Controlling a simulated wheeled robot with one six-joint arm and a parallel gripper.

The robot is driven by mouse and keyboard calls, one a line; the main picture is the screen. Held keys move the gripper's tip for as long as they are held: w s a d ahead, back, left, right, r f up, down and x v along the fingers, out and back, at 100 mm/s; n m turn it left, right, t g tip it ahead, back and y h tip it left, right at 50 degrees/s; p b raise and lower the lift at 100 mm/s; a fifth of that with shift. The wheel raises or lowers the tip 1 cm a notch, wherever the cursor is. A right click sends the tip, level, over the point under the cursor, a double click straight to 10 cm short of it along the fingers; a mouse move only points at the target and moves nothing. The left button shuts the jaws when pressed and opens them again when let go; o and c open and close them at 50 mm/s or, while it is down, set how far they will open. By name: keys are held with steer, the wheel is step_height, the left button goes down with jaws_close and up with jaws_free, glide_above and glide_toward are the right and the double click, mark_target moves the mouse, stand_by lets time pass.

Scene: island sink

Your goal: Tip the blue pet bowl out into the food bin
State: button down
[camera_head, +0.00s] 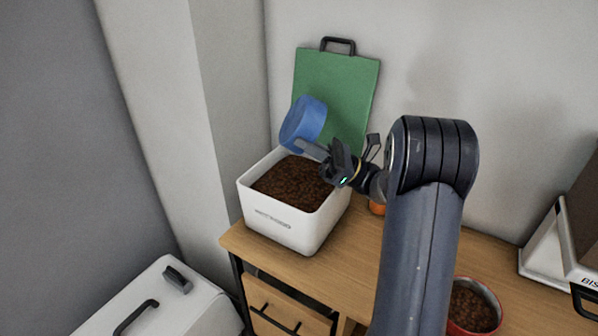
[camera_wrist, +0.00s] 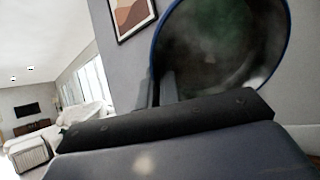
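The blue pet bowl (camera_head: 303,121) is tipped steeply on its side above the back left of the white food bin (camera_head: 283,229). Its outer side and base face the head camera. In the wrist view the bowl's inside (camera_wrist: 225,50) looks grey and bare, with no kibble seen in it. My gripper (camera_head: 312,149) is shut on the bowl's rim, and the fingers also show at the rim in the wrist view (camera_wrist: 155,90). The bin is open, and brown kibble (camera_head: 292,184) fills much of it.
A green board (camera_head: 345,85) with a black handle leans on the wall behind the bin. A red bowl of kibble (camera_head: 473,305) and a white container (camera_head: 555,245) stand to the right on the wooden top (camera_head: 335,262). A white lidded box (camera_head: 165,305) is at lower left.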

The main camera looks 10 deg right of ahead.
mark_target(305, 119)
steer(key=shift+d+r+y+b, duration=0.2)
steer(key=shift+r+y+b, duration=0.35)
steer(key=shift+b, duration=0.95)
steer(key=shift+r, duration=0.35)
steer(key=shift+d+r+y+b, duration=0.2)
steer(key=shift+r+y+b, duration=0.15)
steer(key=shift+r+b, duration=0.15)
stand_by(1.6)
